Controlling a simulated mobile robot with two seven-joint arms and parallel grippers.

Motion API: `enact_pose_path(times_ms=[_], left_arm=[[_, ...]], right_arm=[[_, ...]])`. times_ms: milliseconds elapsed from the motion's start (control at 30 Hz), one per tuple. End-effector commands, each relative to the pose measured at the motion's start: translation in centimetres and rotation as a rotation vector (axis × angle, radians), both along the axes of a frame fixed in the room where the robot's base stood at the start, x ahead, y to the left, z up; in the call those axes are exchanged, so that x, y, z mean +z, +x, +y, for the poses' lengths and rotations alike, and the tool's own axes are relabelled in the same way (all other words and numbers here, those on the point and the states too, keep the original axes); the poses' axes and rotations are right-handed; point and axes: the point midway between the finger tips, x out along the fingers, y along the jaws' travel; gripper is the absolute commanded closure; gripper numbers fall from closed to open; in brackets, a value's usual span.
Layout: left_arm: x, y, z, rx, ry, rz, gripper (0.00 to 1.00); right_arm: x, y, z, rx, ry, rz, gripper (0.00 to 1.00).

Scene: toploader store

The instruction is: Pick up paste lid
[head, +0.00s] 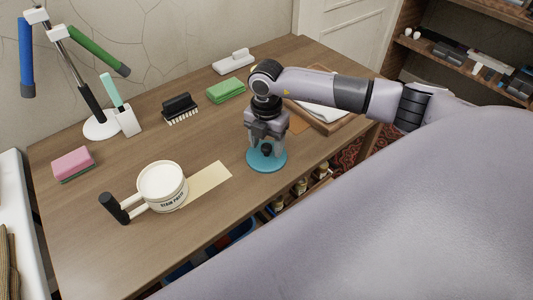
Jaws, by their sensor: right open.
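The paste lid, a round teal disc (272,163) with a dark knob in its middle, lies flat on the wooden table. My right gripper (266,144) points down right over it, open, with its fingers at the knob. I cannot tell whether they touch it. The fingers hide part of the lid's far side. The white stain paste tub (170,198) stands to the left, its top showing a white surface. My left gripper is not in view.
A black handle with white bars (114,208) adjoins the tub, and a beige strip (210,184) lies beside it. Behind are a black brush (180,104), a green block (226,91), a pink sponge (73,163) and a white stand (103,125). A wooden tray (332,124) is at right.

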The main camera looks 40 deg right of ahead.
Motion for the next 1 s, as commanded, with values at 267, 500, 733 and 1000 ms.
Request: enact_pose_path(times_ms=[267, 500, 733, 1000], left_arm=[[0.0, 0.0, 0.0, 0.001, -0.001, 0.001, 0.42], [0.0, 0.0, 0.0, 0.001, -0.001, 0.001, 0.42], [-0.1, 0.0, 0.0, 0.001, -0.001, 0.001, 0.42], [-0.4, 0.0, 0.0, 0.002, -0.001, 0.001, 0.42]], right_arm=[[0.0, 0.0, 0.0, 0.0, 0.001, 0.0, 0.99], [0.1, 0.0, 0.0, 0.0, 0.001, 0.0, 0.99], [0.8, 0.1, 0.0, 0.0, 0.002, -0.001, 0.99], [5.3, 0.2, 0.0, 0.0, 0.001, -0.007, 0.99]])
